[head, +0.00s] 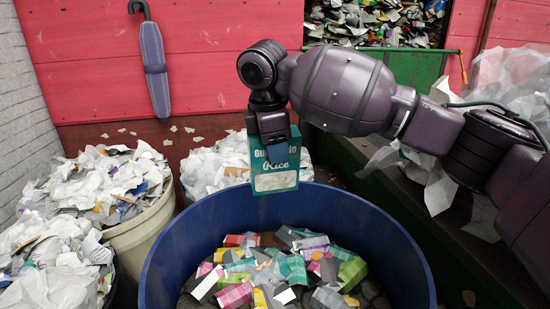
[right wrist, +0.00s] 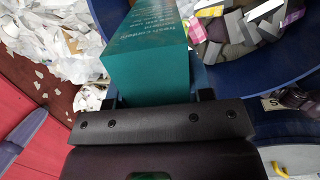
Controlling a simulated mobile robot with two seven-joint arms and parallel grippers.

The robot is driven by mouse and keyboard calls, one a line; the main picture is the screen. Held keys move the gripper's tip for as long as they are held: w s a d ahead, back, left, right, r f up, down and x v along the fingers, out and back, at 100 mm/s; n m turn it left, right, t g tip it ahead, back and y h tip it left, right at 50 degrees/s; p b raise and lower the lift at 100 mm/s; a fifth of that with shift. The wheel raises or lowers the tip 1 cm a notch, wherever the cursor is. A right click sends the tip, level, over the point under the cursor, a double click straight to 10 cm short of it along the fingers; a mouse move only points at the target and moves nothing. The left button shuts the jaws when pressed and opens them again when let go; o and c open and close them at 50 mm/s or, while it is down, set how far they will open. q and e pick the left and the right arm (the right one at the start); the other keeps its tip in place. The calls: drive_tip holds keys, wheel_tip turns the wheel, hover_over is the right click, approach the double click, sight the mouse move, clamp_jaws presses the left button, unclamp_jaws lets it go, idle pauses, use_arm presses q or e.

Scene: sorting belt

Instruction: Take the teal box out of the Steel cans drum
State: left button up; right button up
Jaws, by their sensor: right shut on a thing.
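The teal box (head: 275,172) has pale lettering that includes the word "Rice". My right gripper (head: 272,150) is shut on it and holds it upright at the far rim of the blue drum (head: 200,215). In the right wrist view, the teal box (right wrist: 147,55) stands out from between the fingers of the gripper (right wrist: 158,98), with the drum's inside beside it. The drum's label does not show readably. My left gripper is not in view.
The blue drum holds many small colored cartons (head: 290,270). A beige bin (head: 140,225) heaped with paper scraps stands at the left. More white paper (head: 215,165) lies behind the drum. A green-edged container (head: 410,68) is at the back, and an umbrella (head: 154,70) hangs on the red wall.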

drive_tip(key=shift+t, duration=0.6)
drive_tip(key=p+v, duration=0.1)
drive_tip(key=v, duration=0.2)
drive_tip(key=p+v, duration=0.1)
drive_tip(key=v, duration=0.3)
drive_tip(key=d+p+v, duration=0.1)
drive_tip(key=v, duration=0.2)
drive_tip(key=shift+w+d+r+p, duration=0.1)
drive_tip(key=shift+w+r+p, duration=0.25)
drive_tip(key=shift+p, duration=0.05)
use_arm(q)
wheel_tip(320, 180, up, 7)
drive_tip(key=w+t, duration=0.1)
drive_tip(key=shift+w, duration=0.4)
use_arm(e)
drive_tip(key=shift+f, duration=0.1)
